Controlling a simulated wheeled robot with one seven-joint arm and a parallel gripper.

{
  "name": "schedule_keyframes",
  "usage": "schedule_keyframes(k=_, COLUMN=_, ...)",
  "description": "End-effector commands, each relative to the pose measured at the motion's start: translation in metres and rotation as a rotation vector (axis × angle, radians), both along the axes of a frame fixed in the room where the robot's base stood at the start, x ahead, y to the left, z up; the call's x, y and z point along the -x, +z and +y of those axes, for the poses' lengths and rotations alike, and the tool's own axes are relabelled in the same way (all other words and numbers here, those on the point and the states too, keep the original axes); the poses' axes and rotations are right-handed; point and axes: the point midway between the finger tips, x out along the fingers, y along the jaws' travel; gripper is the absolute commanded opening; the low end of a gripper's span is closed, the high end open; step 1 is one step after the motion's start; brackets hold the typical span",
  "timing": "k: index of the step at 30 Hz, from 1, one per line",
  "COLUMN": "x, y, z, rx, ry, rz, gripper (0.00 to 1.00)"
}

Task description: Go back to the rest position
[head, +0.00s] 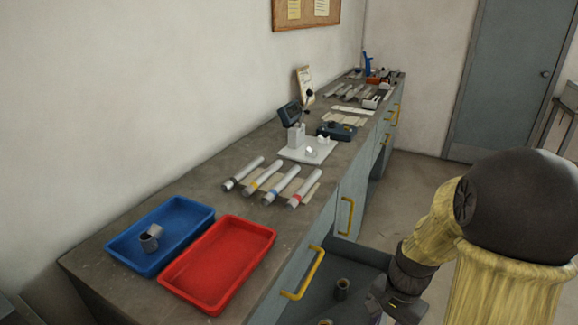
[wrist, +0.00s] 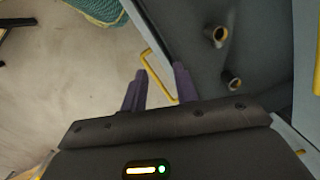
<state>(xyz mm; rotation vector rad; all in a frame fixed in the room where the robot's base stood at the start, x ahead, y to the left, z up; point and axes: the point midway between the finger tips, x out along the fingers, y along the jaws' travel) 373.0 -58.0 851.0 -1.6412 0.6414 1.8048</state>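My gripper (wrist: 160,70) shows in the wrist view with its two purple fingers apart and nothing between them. In the head view my gripper is low at the right of centre, partly cut off by the bottom edge, beside an open drawer (head: 352,262). In the wrist view the drawer floor (wrist: 190,60) lies to the right of the fingers. Two dark hollow cylinders with brownish rims stand in it, one farther (wrist: 216,36) and one nearer (wrist: 232,82). A yellow handle (wrist: 158,85) shows beyond and between the fingers.
Open floor (head: 410,185) lies right of the bench.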

Motion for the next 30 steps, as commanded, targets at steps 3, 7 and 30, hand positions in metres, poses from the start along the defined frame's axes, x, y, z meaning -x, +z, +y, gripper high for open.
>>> schedule_keyframes(k=3, x=0.008, y=0.016, z=0.021, rx=0.061, ry=0.258, rz=-0.105, gripper=0.30)
schedule_keyframes(k=7, x=0.015, y=0.027, z=0.037, rx=0.112, ry=0.480, rz=-0.191, gripper=0.30)
schedule_keyframes(k=30, x=0.026, y=0.147, z=0.058, rx=0.183, ry=0.783, rz=-0.309, gripper=0.30)
